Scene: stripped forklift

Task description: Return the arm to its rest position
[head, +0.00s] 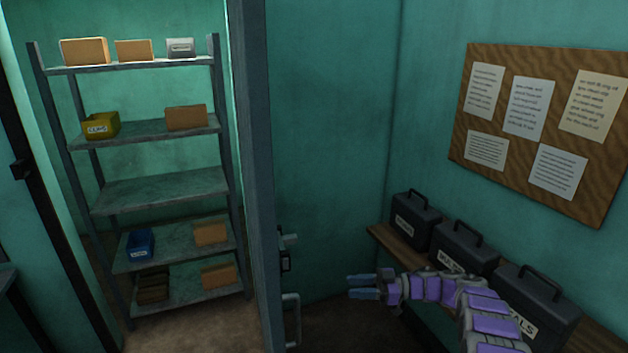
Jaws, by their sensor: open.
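My arm (448,290) shows purple and grey links at the lower right. It reaches left from the lower right corner, in front of the bench with the black cases. My gripper (352,288) is at its left end, with two blue-grey fingers apart and nothing visible between them. It hangs over the dark floor, to the right of a door handle. The arm hides parts of the cases and the bench.
Several black cases (415,218) stand on a wooden bench (385,238) at right. A noticeboard (545,130) hangs above. A door edge (262,150) with a handle (291,318) stands mid-left. Beyond it, a metal shelf (160,190) holds boxes and bins.

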